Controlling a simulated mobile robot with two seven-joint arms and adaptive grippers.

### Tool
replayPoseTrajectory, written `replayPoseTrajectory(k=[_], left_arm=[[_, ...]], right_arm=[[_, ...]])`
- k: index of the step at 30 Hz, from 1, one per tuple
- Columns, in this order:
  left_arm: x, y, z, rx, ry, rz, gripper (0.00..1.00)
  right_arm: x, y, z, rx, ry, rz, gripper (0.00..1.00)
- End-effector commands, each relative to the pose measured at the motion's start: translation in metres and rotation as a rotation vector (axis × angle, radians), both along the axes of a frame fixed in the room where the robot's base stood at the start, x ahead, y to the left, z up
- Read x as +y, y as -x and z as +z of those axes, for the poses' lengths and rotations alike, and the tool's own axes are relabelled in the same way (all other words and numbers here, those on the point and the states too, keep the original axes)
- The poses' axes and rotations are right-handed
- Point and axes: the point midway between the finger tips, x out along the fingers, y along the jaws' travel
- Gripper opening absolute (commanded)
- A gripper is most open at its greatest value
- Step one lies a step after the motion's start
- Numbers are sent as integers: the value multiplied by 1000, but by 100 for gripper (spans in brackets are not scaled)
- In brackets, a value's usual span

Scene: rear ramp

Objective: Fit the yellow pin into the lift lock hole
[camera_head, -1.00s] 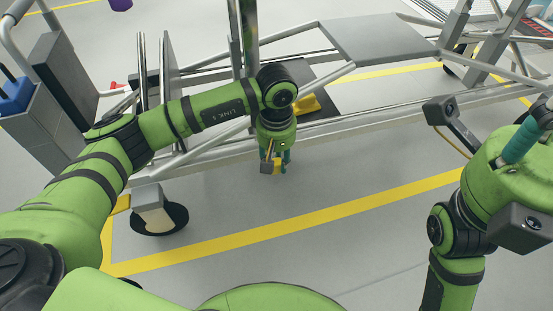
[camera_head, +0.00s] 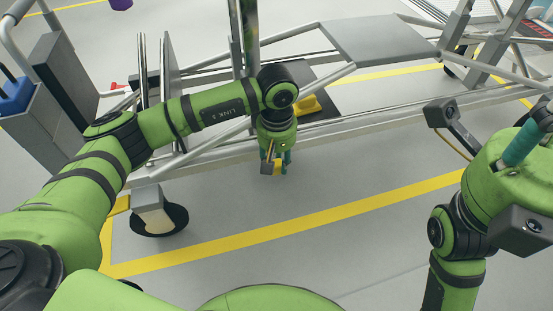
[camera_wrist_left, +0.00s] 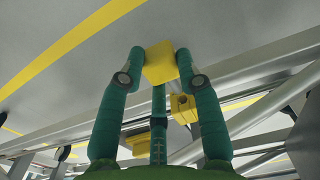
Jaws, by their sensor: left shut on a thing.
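My left gripper (camera_head: 273,164) points down beside the near rail of the metal frame. Its teal fingers are shut on the yellow pin (camera_head: 278,168). In the left wrist view, the pin's square yellow head (camera_wrist_left: 160,62) sits between the fingertips; its shaft is not clear. My right gripper (camera_head: 520,143) shows only a teal finger part at the right edge.
The long silver rail (camera_head: 350,122) of the wheeled frame runs behind the left gripper. A yellow part (camera_head: 308,104) sits on a dark plate behind the arm. A caster (camera_head: 160,219) stands at the front left.

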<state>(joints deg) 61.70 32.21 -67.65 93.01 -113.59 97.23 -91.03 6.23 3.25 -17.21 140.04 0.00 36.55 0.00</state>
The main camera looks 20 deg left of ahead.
Motion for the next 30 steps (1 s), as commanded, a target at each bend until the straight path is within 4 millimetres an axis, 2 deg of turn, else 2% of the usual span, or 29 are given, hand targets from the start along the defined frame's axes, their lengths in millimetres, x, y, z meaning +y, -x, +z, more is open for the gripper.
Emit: replayPoseTrajectory(k=[30], left_arm=[[3, -5, -1, 1, 1, 1, 2]], right_arm=[[0, -1, -5, 1, -1, -1, 40]])
